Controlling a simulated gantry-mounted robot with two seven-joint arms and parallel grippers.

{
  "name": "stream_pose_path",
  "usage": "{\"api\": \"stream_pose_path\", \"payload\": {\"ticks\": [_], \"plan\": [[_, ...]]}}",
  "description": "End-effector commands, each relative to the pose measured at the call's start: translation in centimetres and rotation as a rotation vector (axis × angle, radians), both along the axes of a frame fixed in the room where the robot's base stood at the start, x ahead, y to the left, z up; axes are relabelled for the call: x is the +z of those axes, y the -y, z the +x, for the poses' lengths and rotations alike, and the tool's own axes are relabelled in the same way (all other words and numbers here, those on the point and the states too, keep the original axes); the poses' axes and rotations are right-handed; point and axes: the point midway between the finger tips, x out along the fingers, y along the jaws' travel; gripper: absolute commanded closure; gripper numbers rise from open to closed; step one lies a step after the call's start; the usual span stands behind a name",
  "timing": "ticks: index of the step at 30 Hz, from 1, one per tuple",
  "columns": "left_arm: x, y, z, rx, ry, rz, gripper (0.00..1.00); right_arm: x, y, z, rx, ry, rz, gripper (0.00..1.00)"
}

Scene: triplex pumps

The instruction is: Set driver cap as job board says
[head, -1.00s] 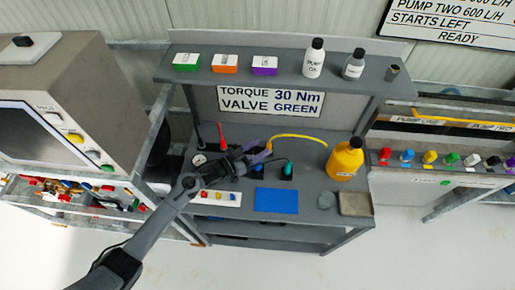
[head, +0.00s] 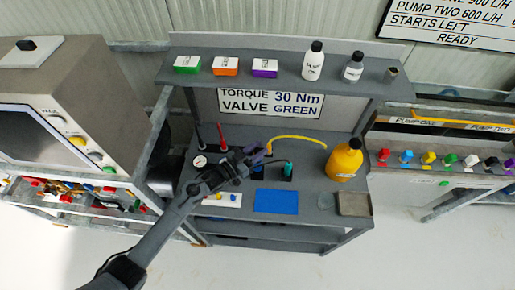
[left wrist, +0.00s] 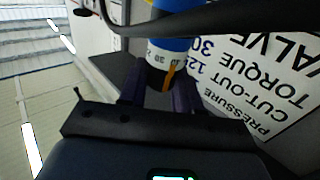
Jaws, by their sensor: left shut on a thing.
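The job board (head: 271,103) behind the bench reads "TORQUE 30 Nm" and "VALVE GREEN"; part of it shows in the left wrist view (left wrist: 250,85). My left gripper (head: 258,155) reaches in over the bench and is shut on the driver's cap. In the left wrist view, the driver has a blue body (left wrist: 170,45), a pale ring with number marks (left wrist: 158,60) and an orange line. The cap (left wrist: 160,78) lies between the dark purple fingers (left wrist: 158,95) and is partly hidden. The exact setting cannot be read. My right gripper is not in view.
A teal-handled tool (head: 287,170) stands close right of the gripper. A yellow bottle (head: 345,160), a blue mat (head: 276,201), a white tray with coloured parts (head: 222,199) and a gauge (head: 199,162) are on the bench. The shelf (head: 285,70) above holds boxes and bottles.

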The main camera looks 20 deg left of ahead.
Motion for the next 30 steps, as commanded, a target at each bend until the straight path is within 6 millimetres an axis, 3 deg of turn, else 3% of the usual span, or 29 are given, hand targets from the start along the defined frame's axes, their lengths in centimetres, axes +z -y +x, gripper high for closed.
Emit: {"api": "stream_pose_path", "payload": {"ticks": [10,21,30], "plan": [[0.1,0.3,-0.1,0.269,-0.004,-0.006,0.98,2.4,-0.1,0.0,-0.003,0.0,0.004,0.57],[-0.1,0.2,0.0,0.543,-0.003,-0.004,0.98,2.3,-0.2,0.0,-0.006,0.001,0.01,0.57],[-0.1,0.1,0.0,0.651,-0.003,-0.001,0.98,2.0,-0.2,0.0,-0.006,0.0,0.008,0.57]]}}
